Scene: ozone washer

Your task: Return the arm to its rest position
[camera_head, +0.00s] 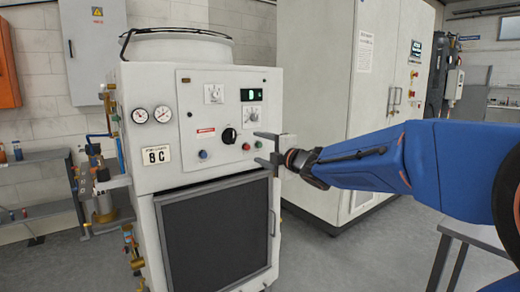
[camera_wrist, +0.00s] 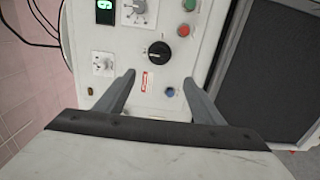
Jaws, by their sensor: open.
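My blue arm (camera_head: 375,158) reaches in from the right in the head view. My gripper (camera_head: 262,148) is at its end, in front of the right side of the washer's control panel (camera_head: 203,98). Its two grey fingers are spread, with nothing between them. In the wrist view, the open gripper (camera_wrist: 158,98) faces the panel, and the black rotary knob (camera_wrist: 159,50) shows beyond the fingertips. A blue button (camera_wrist: 169,91) and a red-and-white label lie near the fingertips. I cannot tell from these frames whether a fingertip touches the panel.
The white ozone washer (camera_head: 150,200) has a dark front door (camera_head: 215,235) below the panel. A tall white cabinet (camera_head: 340,80) stands behind my gripper. Brass valves and pipes (camera_head: 102,200) stick out on the washer's left. A grey table (camera_head: 470,235) stands under my arm at right. Grey floor is open in front.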

